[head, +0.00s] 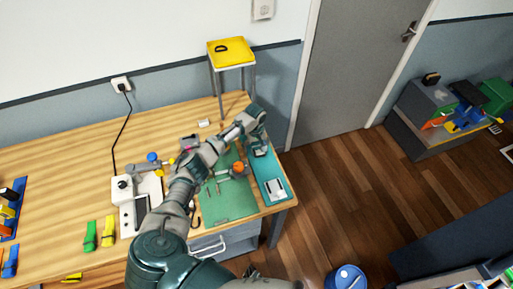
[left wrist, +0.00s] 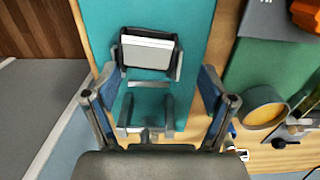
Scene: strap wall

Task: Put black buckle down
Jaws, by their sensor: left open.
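The black buckle (left wrist: 148,50), a dark frame around a pale plate, lies on the teal strip (left wrist: 190,20) in the left wrist view. In the head view the buckle (head: 260,153) shows just below my left gripper (head: 257,139). My left gripper (left wrist: 156,90) is open, its fingers apart over the strip, with the buckle just beyond the fingertips. Nothing is clearly held. Dark grey bars between the fingers show in the wrist view; I cannot tell whether they are part of the buckle. My right gripper is not in view.
A grey-white piece (head: 274,188) lies on the strip's near end. The green mat (head: 228,204) beside it holds tools and an orange-ended item (head: 238,168). A yellow-topped stand (head: 231,52) is behind.

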